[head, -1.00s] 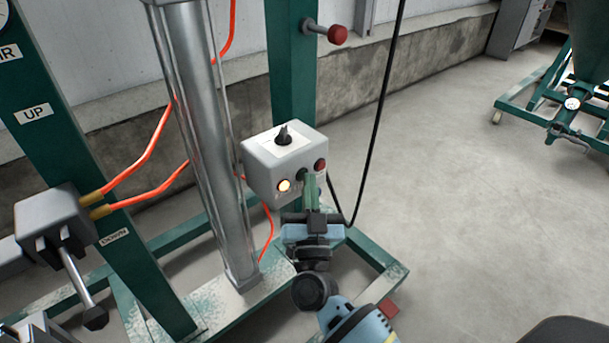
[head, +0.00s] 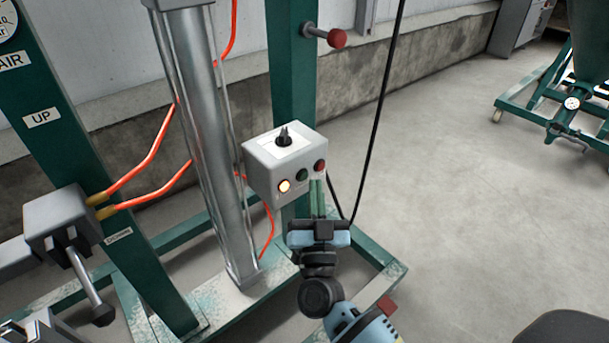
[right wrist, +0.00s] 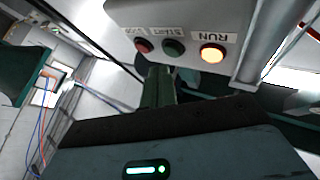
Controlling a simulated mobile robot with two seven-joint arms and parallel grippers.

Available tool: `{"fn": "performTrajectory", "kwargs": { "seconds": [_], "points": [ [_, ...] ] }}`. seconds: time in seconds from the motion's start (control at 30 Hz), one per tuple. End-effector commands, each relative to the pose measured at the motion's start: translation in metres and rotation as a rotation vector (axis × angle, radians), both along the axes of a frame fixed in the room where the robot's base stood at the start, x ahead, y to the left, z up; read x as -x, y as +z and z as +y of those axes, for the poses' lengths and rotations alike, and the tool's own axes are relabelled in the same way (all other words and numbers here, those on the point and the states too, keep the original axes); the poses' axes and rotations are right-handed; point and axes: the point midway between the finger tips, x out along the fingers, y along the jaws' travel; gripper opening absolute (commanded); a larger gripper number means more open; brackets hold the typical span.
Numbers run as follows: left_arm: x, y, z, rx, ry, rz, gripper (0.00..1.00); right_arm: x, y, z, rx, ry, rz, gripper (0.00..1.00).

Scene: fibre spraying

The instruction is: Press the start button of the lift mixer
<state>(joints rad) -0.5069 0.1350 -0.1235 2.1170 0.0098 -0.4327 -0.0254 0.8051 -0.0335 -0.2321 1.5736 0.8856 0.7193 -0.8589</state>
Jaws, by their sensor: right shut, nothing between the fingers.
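The grey control box (head: 286,160) of the lift mixer is on the green post, with a black selector knob (head: 284,137) on top. Its front has a lit RUN lamp (head: 284,186), a green start button (head: 302,175) in the middle and a red button (head: 319,165). In the right wrist view the start button (right wrist: 173,47) sits between the red button (right wrist: 143,45) and the glowing RUN lamp (right wrist: 212,53). My right gripper (head: 317,186) is shut and empty, its green fingertips just below the box front, apart from the start button. My left gripper is not in view.
A metal cylinder (head: 205,150) stands left of the box, with orange hoses (head: 145,160) near it. A valve with a lever (head: 62,225) is at the left. A red knob (head: 337,38) sticks out above the box. A black cable (head: 378,120) hangs at the right.

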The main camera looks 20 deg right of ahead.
Motion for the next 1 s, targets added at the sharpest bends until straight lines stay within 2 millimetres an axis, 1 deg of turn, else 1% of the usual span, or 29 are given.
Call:
{"fn": "performTrajectory", "kwargs": {
  "seconds": [0.2, 0.53, 0.67, 1.0],
  "points": [
    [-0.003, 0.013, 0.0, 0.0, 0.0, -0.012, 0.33, 0.018, 0.003, -0.005, 0.0, -0.001, -0.002, 0.0],
    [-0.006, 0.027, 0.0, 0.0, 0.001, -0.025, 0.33, 0.043, 0.002, -0.012, 0.0, -0.001, -0.001, 0.0],
    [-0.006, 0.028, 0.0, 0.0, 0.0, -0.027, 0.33, 0.046, 0.002, -0.013, 0.001, 0.0, -0.002, 0.0],
    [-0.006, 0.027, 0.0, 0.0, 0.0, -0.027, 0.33, 0.046, 0.001, -0.012, 0.0, 0.0, -0.001, 0.0]
  ]
}}
